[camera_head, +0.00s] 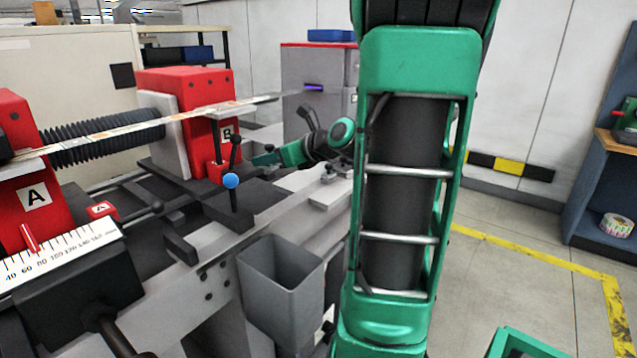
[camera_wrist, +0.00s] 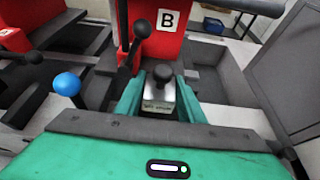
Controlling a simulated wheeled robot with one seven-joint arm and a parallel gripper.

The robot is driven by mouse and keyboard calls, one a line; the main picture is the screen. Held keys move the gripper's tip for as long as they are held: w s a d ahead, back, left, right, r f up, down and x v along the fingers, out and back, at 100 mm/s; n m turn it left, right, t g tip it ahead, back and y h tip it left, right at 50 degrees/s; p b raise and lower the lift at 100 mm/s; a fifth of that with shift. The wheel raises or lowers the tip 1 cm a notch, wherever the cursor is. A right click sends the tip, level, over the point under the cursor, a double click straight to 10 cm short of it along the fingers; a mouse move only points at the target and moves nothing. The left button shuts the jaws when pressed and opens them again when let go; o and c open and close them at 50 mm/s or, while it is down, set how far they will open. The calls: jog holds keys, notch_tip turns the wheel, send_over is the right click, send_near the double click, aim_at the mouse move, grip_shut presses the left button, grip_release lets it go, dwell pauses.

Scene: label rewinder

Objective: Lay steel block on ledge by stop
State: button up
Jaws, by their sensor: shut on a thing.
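The steel block (camera_wrist: 158,101) is a small silver block with a black knob on top and small, hard-to-read lettering on its near face. My gripper (camera_wrist: 157,103) is shut on it, with a green finger on either side. In the head view my gripper (camera_head: 264,158) is small, just right of the red B unit (camera_head: 205,92); I cannot make out the block there. In the wrist view the block is in front of the red B unit (camera_wrist: 158,38). I cannot tell which surface is the ledge or which part is the stop, nor whether the block touches anything below.
A lever with a blue ball (camera_head: 231,181) stands near my gripper, and a black-knobbed lever (camera_wrist: 127,55) rises just left of the block. A printed web (camera_head: 110,126) crosses the machine. A grey open bin (camera_head: 282,285) hangs at the front. Open floor (camera_head: 510,270) lies right.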

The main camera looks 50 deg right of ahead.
jog(key=shift+w, duration=0.25)
send_over(299, 188)
notch_tip(299, 188, down, 7)
jog(key=shift+d+f, duration=0.1)
jog(key=shift+f, duration=1.9)
jog(key=o, duration=1.3)
jog(key=shift+f, duration=0.1)
